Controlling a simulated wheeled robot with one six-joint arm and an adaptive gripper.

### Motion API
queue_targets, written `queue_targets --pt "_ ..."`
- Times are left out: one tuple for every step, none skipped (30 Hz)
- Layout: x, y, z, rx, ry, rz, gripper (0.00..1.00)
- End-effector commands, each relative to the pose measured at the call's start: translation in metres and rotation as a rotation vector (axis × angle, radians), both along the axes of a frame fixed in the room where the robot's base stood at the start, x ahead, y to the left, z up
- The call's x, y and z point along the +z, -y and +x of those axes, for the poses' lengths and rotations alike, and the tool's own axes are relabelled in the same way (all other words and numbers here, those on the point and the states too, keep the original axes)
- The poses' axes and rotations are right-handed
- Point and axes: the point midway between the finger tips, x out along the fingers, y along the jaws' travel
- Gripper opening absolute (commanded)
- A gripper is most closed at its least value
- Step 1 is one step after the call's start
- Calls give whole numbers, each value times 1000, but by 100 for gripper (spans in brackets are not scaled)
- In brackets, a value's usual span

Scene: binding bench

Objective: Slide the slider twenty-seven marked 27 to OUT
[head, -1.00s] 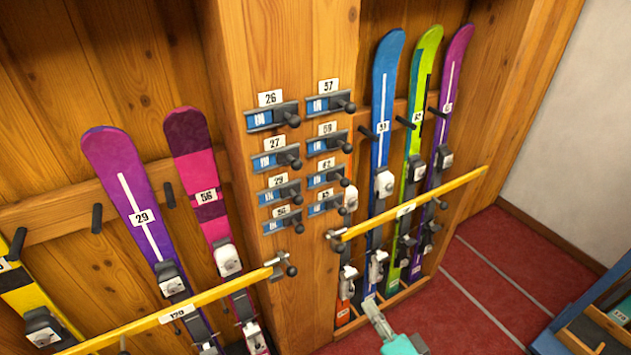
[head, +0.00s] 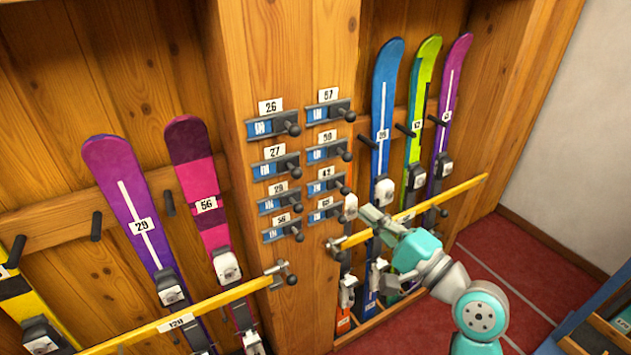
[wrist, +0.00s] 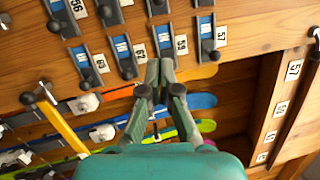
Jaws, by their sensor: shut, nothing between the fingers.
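The slider twenty-seven (head: 275,167) is the second one down in the left column on the wooden post. Its plate 27 (head: 275,152) sits just above it. Its dark knob (head: 293,170) is at the right end, and a blue field reading IN shows at its left. My gripper (head: 368,207) is shut and empty, right of and below the slider, by the right end of the post and apart from it. In the wrist view my gripper (wrist: 159,66) points at the lower right-column sliders. Slider 27's number cannot be read there.
A yellow bar (head: 455,193) passes beside my gripper. Skis, such as the blue ski (head: 384,100), stand behind it.

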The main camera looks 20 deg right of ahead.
Motion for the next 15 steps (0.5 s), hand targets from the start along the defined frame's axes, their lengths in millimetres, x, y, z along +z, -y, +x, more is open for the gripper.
queue_targets --pt "1 0 0 2 0 1 0" --pt "1 0 0 2 0 1 0" --pt "1 0 0 2 0 2 0" --pt "1 0 0 2 0 2 0" --pt "1 0 0 2 0 2 0" --pt "0 0 0 2 0 1 0" --pt "0 0 0 2 0 1 0" --pt "0 0 0 2 0 1 0" --pt "0 0 0 2 0 1 0" --pt "0 0 1 2 0 1 0" --pt "0 0 1 2 0 1 0" --pt "1 -1 3 2 0 1 0" --pt "1 -2 5 3 0 1 0" --pt "1 -3 7 3 0 1 0" --pt "2 -4 11 4 -1 0 0"
